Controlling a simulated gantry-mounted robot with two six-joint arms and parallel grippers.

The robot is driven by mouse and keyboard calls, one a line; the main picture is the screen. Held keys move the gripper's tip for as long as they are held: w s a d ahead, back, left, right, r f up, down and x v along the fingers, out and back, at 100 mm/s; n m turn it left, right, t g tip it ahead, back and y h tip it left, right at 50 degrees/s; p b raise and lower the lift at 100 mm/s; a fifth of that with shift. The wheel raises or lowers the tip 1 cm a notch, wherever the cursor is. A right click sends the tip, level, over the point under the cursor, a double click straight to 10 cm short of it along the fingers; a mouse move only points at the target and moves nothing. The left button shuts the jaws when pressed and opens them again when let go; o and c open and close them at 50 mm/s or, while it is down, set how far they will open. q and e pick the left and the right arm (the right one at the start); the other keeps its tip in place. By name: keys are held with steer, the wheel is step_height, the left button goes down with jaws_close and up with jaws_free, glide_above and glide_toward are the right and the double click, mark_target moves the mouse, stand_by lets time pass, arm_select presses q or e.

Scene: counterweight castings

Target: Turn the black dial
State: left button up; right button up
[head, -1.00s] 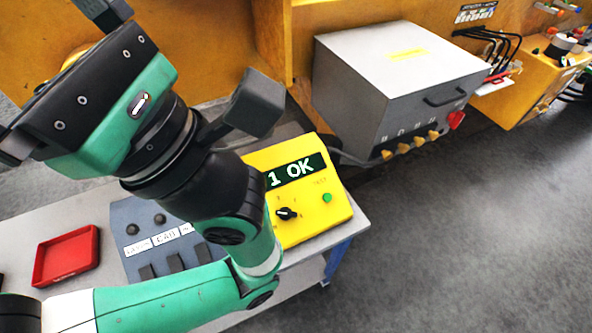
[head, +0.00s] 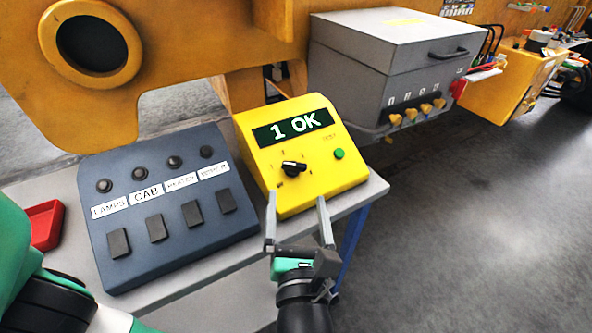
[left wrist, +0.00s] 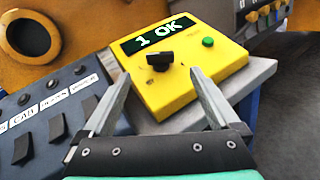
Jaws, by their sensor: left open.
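The black dial (head: 294,168) sits on the sloped face of a yellow box (head: 349,178), with small position marks around it. The box's display (head: 293,128) reads "1 OK", and a green button (head: 339,153) is to the right of the dial. My left gripper (head: 298,200) is open and empty at the front edge of the box, short of the dial. In the left wrist view the dial (left wrist: 160,61) shows ahead of the fingertips, roughly between them and apart from both. My right gripper is not in view.
A blue-grey switch panel (head: 172,235) labelled LAMPS and CAB stands left of the box on a grey table. A red tray (head: 44,226) is at the far left. A grey metal cabinet (head: 375,55) stands behind. Open floor lies to the right.

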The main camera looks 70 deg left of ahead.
mark_target(294, 164)
arm_select(q)
steer(key=b+x, duration=0.2)
steer(key=x, duration=0.8)
steer(key=shift+s, duration=0.1)
steer(key=shift+a, duration=0.25)
steer(key=shift+c, duration=0.2)
steer(key=c, duration=1.3)
steer(key=m+t+h+p, duration=0.2)
steer(key=p, duration=0.5)
steer(key=r+m+t+h+p, duration=0.1)
steer(key=m+t+h+p, duration=0.1)
steer(key=p, duration=0.4)
steer(key=shift+r+m+p, duration=0.2)
steer(key=shift+m+p, duration=0.2)
steer(key=shift+m, duration=0.3)
steer(key=shift+c, duration=0.2)
steer(key=m+t+h+p, duration=0.1)
steer(key=m+h+p, duration=0.2)
steer(key=p, duration=1.4)
steer(key=m+t+h+p, duration=0.1)
steer(key=m+h+p, duration=0.3)
steer(key=p, duration=1.2)
steer(key=shift+w+a+f+p, duration=0.1)
steer(key=shift+w+f+p, duration=0.15)
steer(key=shift+p, duration=0.15)
steer(key=shift+f+m+h+p, duration=0.25)
steer(key=shift+m+h+p, duration=0.3)
steer(key=shift+p, duration=0.4)
steer(key=shift+t, duration=0.3)
